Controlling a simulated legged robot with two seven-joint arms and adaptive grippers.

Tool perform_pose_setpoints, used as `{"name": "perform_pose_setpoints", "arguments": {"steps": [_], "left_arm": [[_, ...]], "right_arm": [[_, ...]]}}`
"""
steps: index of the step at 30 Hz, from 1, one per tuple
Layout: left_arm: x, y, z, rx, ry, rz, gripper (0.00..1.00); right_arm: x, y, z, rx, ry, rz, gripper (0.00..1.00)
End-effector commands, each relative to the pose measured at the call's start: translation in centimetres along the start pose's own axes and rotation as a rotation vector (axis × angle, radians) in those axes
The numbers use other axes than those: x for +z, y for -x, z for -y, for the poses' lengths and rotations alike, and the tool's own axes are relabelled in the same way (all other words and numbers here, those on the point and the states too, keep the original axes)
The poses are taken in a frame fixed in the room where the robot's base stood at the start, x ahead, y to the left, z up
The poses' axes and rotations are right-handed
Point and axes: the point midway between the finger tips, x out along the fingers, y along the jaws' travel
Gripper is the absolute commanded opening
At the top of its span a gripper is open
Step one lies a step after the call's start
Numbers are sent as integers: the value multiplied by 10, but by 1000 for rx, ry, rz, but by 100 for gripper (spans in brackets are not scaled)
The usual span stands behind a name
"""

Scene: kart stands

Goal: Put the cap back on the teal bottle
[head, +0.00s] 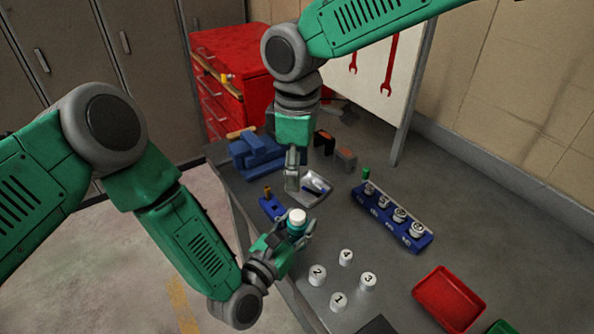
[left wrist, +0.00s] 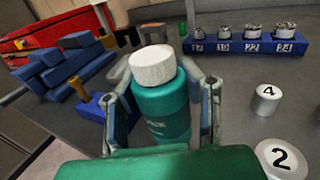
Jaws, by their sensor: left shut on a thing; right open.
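The teal bottle (head: 297,231) is upright in my left gripper (head: 288,237), above the near edge of the bench. In the left wrist view the bottle (left wrist: 163,108) stands between the two fingers, one on each side. The white cap (left wrist: 152,66) sits on top of the bottle, looking slightly tilted; I cannot tell how tightly it is seated. The cap also shows in the head view (head: 297,216). My right gripper (head: 292,184) is open and empty, pointing down just behind and above the cap, apart from it.
White numbered cylinders (head: 339,301) stand right of the bottle. A blue socket rack (head: 392,217), a red tray (head: 449,298), a grey tray (head: 318,191) and a blue vise-like block (head: 257,151) are on the bench. A red drawer cabinet (head: 232,70) stands behind.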

Motion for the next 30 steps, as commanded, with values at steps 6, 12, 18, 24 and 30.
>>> {"name": "perform_pose_setpoints", "arguments": {"steps": [6,12,18,24,30], "left_arm": [[0,0,0,0,0,0,57],[0,0,0,0,0,0,57],[-1,16,-1,2,1,-4,57],[-2,59,-1,2,4,-6,57],[-2,97,-1,1,3,-4,57]], "right_arm": [[0,0,0,0,-1,0,51],[0,0,0,0,-1,0,51],[0,0,0,0,-1,0,51],[0,0,0,1,-1,0,51],[0,0,0,0,-1,0,51]]}}
